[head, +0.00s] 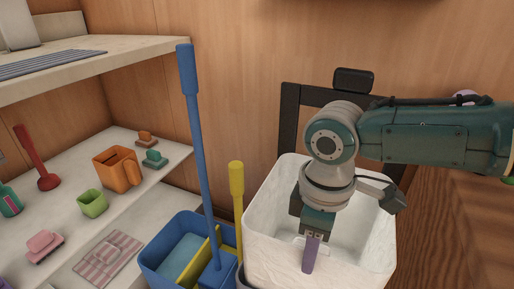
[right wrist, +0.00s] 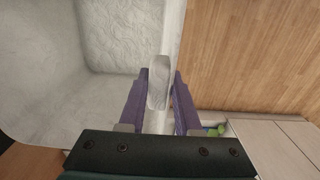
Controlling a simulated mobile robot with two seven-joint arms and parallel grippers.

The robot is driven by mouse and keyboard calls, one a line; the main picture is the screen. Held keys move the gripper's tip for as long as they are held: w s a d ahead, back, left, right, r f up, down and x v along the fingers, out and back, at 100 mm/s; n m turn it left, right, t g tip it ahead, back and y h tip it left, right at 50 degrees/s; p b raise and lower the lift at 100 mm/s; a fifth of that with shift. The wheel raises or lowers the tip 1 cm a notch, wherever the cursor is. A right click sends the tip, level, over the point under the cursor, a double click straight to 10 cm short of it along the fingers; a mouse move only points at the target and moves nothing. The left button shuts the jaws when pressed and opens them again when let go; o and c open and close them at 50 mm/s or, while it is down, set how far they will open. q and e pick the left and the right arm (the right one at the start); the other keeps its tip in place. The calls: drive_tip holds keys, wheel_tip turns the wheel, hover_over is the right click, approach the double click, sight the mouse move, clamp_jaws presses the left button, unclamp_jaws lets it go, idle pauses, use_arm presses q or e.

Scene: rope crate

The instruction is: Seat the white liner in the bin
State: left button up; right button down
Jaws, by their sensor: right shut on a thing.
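The white liner (head: 268,252) is an open, box-shaped piece with a faintly crinkled surface, standing upright right of centre in the head view. Its inside wall shows in the right wrist view (right wrist: 112,35). My right gripper (head: 311,252) reaches down over its near rim, with a purple finger outside the wall. In the right wrist view the purple fingers (right wrist: 158,100) are shut on the liner's rim, on either side of a pale tab. I cannot make out a separate bin; the liner may hide it. My left gripper is out of view.
A blue caddy (head: 165,262) with a blue-handled tool (head: 197,140) and a yellow handle (head: 237,195) stands close left of the liner. Shelves (head: 130,205) with small items are at the left. A dark frame (head: 290,115) stands behind, against the wood wall.

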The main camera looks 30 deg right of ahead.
sight(305, 279)
drive_tip(key=shift+f+b, duration=0.5)
drive_tip(key=shift+f, duration=0.2)
idle(0.4)
drive_tip(key=shift+f+b, duration=0.45)
drive_tip(key=shift+f, duration=0.1)
idle(0.3)
drive_tip(key=shift+f+b, duration=0.4)
drive_tip(key=shift+f, duration=0.1)
idle(0.4)
drive_tip(key=shift+f+b, duration=0.4)
drive_tip(key=shift+f, duration=0.15)
idle(0.4)
drive_tip(key=shift+f+b, duration=0.4)
drive_tip(key=shift+f, duration=0.1)
drive_tip(key=shift+f+b, duration=0.4)
drive_tip(key=shift+f, duration=0.1)
idle(0.6)
drive_tip(key=shift+f+b, duration=0.4)
drive_tip(key=shift+f, duration=0.1)
idle(0.4)
drive_tip(key=shift+f+b, duration=0.45)
drive_tip(key=shift+f, duration=0.1)
idle(0.3)
